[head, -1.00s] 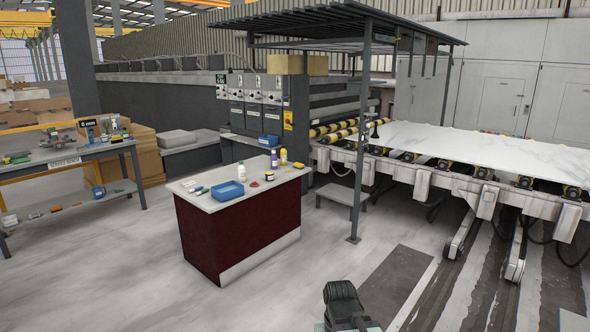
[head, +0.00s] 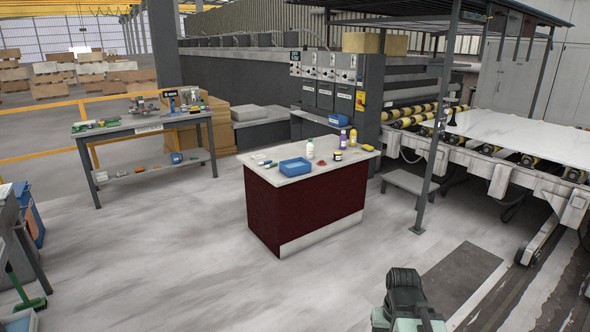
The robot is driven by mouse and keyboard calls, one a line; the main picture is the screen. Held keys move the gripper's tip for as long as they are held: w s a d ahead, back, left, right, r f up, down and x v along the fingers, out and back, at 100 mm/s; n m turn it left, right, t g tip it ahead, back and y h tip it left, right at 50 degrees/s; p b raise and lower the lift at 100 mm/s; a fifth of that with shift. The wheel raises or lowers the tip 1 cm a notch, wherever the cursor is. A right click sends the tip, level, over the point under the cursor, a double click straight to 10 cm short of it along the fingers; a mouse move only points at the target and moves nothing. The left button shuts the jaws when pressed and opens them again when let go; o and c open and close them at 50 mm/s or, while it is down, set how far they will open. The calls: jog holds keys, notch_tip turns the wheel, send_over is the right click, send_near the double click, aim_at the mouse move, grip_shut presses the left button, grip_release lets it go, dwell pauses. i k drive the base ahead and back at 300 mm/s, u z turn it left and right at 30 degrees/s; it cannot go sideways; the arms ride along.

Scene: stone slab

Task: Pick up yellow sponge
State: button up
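A small yellow item (head: 368,147), which looks like the yellow sponge, lies flat at the right end of the light top of a dark red counter (head: 300,205). It is small in the head view, so its details are unclear. A yellow bottle (head: 353,138) and a dark-lidded jar (head: 338,155) stand to its left. My arm shows at the bottom right, well apart from the counter. My gripper's fingers cannot be made out.
A blue bin (head: 295,166), a white bottle (head: 310,149) and a purple bottle (head: 343,138) are also on the counter. A workbench (head: 150,127) stands at the left. A metal post (head: 437,140) and low step (head: 408,184) are right of the counter. Open floor lies in front.

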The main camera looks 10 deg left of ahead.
aim_at(367, 148)
jog(key=z, duration=0.35)
jog(key=i, duration=6.85)
jog(key=u, duration=3.45)
